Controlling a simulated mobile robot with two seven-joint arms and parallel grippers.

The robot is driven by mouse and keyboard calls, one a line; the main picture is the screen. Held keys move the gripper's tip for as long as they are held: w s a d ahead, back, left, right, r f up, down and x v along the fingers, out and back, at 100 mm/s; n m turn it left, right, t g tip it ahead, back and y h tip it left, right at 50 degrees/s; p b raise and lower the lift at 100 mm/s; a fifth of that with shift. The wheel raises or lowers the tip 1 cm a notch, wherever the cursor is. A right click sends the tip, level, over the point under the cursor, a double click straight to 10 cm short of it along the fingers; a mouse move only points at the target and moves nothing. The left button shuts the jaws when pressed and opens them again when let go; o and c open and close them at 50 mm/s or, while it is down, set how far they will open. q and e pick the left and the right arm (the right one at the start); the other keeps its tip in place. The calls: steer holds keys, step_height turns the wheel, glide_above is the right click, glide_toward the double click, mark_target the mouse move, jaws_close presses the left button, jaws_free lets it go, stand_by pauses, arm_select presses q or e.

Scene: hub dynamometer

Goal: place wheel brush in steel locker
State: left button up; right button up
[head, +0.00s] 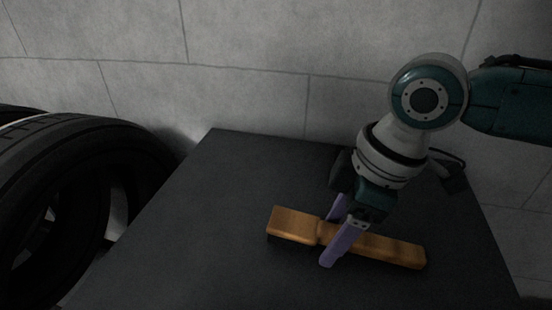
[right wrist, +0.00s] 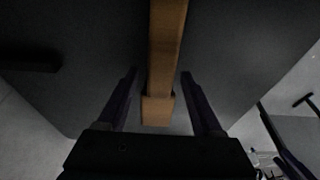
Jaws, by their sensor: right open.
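The wheel brush (head: 385,248) has a long wooden handle and a thicker wooden block at its left end. It lies on the dark table in the head view. My right gripper (head: 332,235) is open, its purple fingers on either side of the brush near where the handle meets the block. In the right wrist view the brush (right wrist: 166,50) runs between the two fingers (right wrist: 158,86), with a gap on each side. Whether the fingertips touch the table I cannot tell. My left gripper and the steel locker are not in view.
The dark table top (head: 230,170) is otherwise mostly clear. A small dark object (head: 450,178) is near its right edge, partly behind my arm. Large black tyres (head: 80,170) stand left of the table. A grey block wall (head: 250,85) is behind it.

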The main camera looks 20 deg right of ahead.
steer(key=shift+r, duration=0.35)
steer(key=p+v, duration=0.2)
steer(key=v, duration=0.9)
steer(key=s+a+f+m+t+y, duration=0.1)
steer(key=s+a+f+m+t, duration=0.2)
steer(key=s+a, duration=0.5)
steer(key=s+d+m+h, duration=0.1)
steer(key=s+d+m, duration=0.1)
steer(key=s+d+f+m+h, duration=0.1)
steer(key=s+d+m, duration=0.1)
steer(key=s, duration=0.1)
steer(key=s+d+f+m+g+h, duration=0.1)
steer(key=s+d+m, duration=0.1)
steer(key=shift+s+d+f, duration=0.15)
steer(key=shift+d+f, duration=0.1)
